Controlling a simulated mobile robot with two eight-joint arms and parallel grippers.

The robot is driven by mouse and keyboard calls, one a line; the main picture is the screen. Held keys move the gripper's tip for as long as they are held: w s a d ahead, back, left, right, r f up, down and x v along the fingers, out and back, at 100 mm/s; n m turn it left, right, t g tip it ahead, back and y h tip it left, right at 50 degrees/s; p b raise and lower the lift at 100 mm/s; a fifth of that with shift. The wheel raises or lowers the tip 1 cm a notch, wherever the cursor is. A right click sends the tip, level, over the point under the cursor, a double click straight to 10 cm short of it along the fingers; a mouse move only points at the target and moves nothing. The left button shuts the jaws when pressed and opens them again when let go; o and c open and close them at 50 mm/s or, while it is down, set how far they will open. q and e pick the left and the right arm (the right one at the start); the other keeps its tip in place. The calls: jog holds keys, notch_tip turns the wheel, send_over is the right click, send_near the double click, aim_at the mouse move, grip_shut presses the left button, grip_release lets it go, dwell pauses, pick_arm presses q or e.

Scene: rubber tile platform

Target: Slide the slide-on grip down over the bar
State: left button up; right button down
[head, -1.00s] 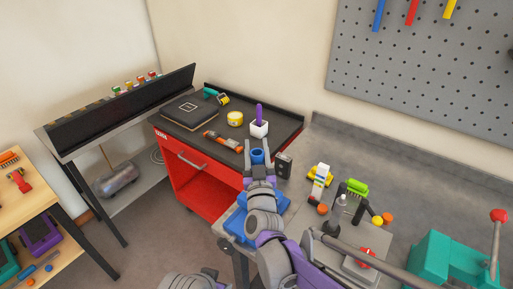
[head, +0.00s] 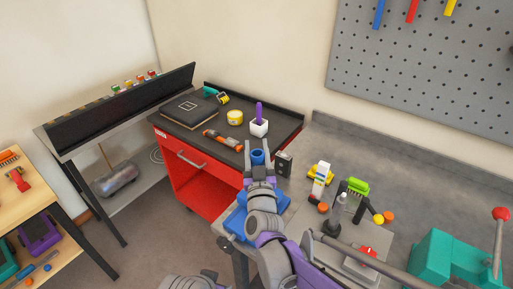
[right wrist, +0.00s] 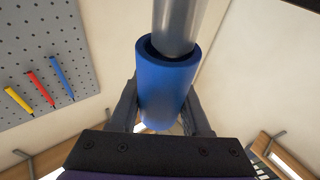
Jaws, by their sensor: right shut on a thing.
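The slide-on grip is a blue hollow sleeve (head: 257,157), and its open end shows in the head view. My right gripper (head: 259,172) is shut on it, one finger on each side. In the right wrist view the blue grip (right wrist: 167,85) sits between the fingers. The bar is a smooth grey rod (right wrist: 179,25) that runs into the grip's open end, with a dark gap around it. How far it reaches inside is hidden. In the head view I cannot make out the bar. My left gripper is not in view.
A blue fixture (head: 240,225) is beside my right forearm. A black box (head: 284,164) stands close right of the gripper. Behind is a red cabinet (head: 205,190) with a white cup (head: 259,128) and a yellow tin (head: 235,117). The grey bench on the right holds several small objects.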

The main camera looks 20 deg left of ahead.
aim_at(258, 164)
jog(key=shift+c, duration=1.4)
grip_release()
jog(key=shift+f, duration=0.1)
jog(key=shift+s, duration=0.1)
jog(key=b+v, duration=0.1)
jog(key=v, duration=0.9)
jog(key=shift+s+d+b, duration=0.15)
jog(key=shift+s+b, duration=0.15)
